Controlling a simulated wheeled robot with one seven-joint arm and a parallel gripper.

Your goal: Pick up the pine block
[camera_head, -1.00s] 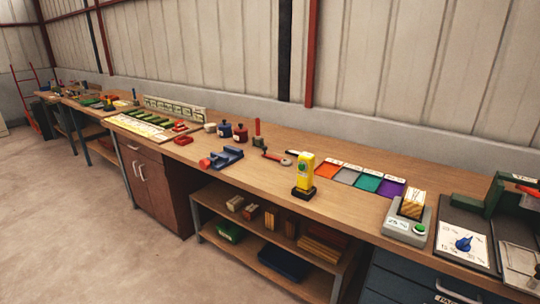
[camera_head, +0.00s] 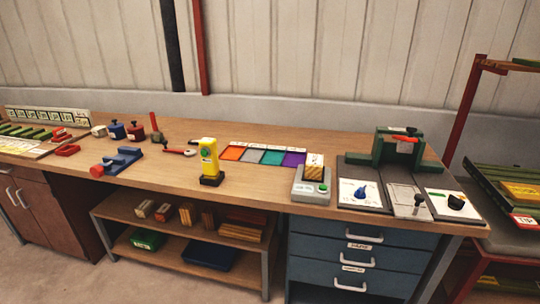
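A pale wooden block with darker stripes (camera_head: 314,166) sits upright on a small grey device (camera_head: 312,191) with a green button, on the workbench (camera_head: 265,190). Several more wood pieces lie on the upper shelf below the bench: a pale block (camera_head: 144,209), a brownish block (camera_head: 164,211), upright pieces (camera_head: 187,214) and a stack of reddish and tan boards (camera_head: 243,228). No readable label tells which one is pine. My gripper is not in view.
A yellow handheld device (camera_head: 209,160) stands left of the grey device. Coloured squares (camera_head: 264,155) lie behind. A blue vise (camera_head: 118,162) is at left. A green machine (camera_head: 398,148) and dial panels (camera_head: 361,193) are at right, above blue drawers (camera_head: 360,262).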

